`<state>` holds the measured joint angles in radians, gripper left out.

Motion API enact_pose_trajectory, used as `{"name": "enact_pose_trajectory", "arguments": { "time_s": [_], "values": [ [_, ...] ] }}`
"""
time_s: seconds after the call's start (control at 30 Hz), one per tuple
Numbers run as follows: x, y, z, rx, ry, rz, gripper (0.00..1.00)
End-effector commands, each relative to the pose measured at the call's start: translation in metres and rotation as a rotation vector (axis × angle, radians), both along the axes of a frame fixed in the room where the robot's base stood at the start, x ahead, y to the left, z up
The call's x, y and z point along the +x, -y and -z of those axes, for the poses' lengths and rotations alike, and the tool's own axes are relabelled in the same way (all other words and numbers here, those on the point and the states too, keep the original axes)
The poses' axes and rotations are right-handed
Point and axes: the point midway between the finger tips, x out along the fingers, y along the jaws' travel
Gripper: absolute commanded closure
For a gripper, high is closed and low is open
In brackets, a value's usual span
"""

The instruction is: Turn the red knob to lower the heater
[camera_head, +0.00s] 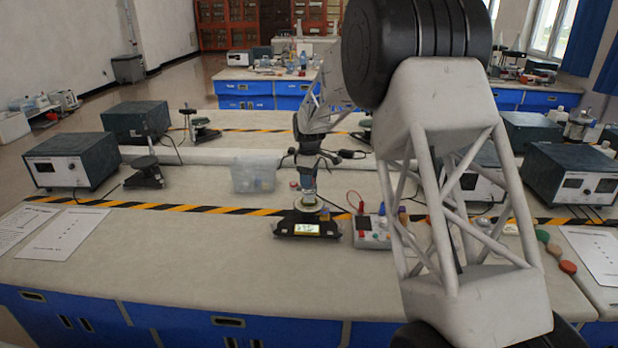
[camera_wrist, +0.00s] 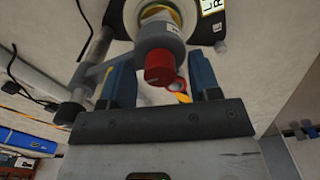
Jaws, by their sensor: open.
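In the wrist view the red knob (camera_wrist: 158,68) sits at the end of a grey cylindrical body (camera_wrist: 158,38) with a small label. A grey rod and clamp (camera_wrist: 92,78) stand to the left of it. My gripper (camera_wrist: 161,76) is open, with its two blue fingers on either side of the knob; I cannot tell whether either finger touches it. In the head view my gripper (camera_head: 308,165) is above the black device with the lit display (camera_head: 306,228). The knob cannot be made out there.
A control box with coloured knobs and leads (camera_head: 371,232) stands just right of the device. A clear plastic bin (camera_head: 253,174) is behind left. Instrument boxes (camera_head: 70,162) stand farther off. The bench front left of the device is clear apart from paper sheets (camera_head: 62,233).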

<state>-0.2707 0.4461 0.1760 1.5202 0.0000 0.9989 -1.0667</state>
Motion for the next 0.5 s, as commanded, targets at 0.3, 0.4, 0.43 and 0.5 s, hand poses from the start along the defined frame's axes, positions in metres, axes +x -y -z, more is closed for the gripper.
{"name": "enact_pose_trajectory", "arguments": {
  "time_s": [0.3, 0.4, 0.43, 0.5],
  "values": [
    [0.0000, 0.0000, -0.0002, 0.000, 0.000, 0.000, 0.66],
    [0.0000, 0.0000, -0.0002, 0.000, 0.000, 0.000, 0.81],
    [0.0000, 0.0000, -0.0002, 0.000, 0.000, 0.000, 0.86],
    [0.0000, 0.0000, -0.0003, 0.000, 0.000, 0.000, 0.92]
  ]
}}
